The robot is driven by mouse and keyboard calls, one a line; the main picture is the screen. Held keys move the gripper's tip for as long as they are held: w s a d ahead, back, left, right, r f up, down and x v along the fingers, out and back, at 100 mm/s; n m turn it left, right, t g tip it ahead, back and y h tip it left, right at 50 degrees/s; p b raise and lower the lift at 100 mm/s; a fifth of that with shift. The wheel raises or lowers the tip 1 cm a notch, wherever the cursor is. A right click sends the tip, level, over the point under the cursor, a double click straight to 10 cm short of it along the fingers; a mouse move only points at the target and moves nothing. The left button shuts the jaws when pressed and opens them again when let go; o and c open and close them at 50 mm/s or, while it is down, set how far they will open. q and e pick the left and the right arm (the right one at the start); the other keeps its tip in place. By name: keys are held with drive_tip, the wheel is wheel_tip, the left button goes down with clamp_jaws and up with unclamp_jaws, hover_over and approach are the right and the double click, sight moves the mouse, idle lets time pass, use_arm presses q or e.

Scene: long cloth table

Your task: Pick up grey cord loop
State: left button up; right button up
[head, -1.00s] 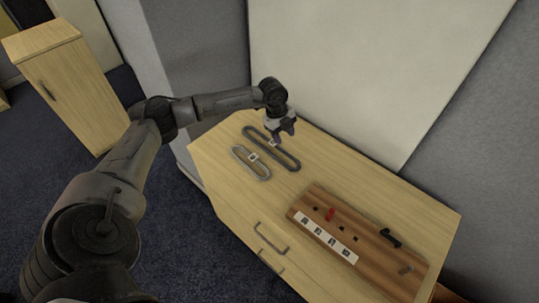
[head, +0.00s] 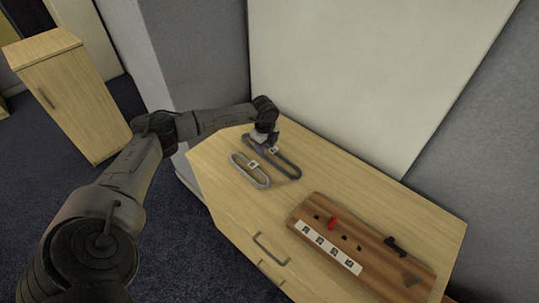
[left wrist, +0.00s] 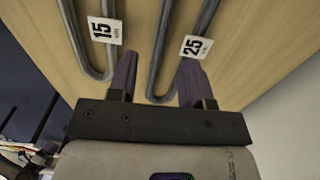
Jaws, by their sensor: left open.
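Two cord loops lie flat on the light wood top. The lighter grey loop (head: 241,170) bears a tag reading 15; it is also at the left in the left wrist view (left wrist: 79,50). The longer, darker grey loop (head: 289,159) bears a tag reading 25. My left gripper (head: 263,139) is low over the far left end of the darker loop. In the left wrist view my open left gripper (left wrist: 158,82) has its fingers on either side of that loop's rounded end (left wrist: 158,98). Contact cannot be told. My right gripper is not in view.
A brown wooden board (head: 377,254) with a red peg (head: 333,223), a black piece (head: 396,244) and a white label strip (head: 325,249) lies at the right. A pale panel (head: 360,75) stands behind. The wood top (head: 283,200) between loops and board is clear.

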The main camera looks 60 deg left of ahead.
sight(266, 156)
use_arm(q)
drive_tip(key=shift+f+b, duration=0.3)
drive_tip(key=shift+f, duration=2.3)
drive_tip(key=shift+c, duration=0.2)
clamp_jaws()
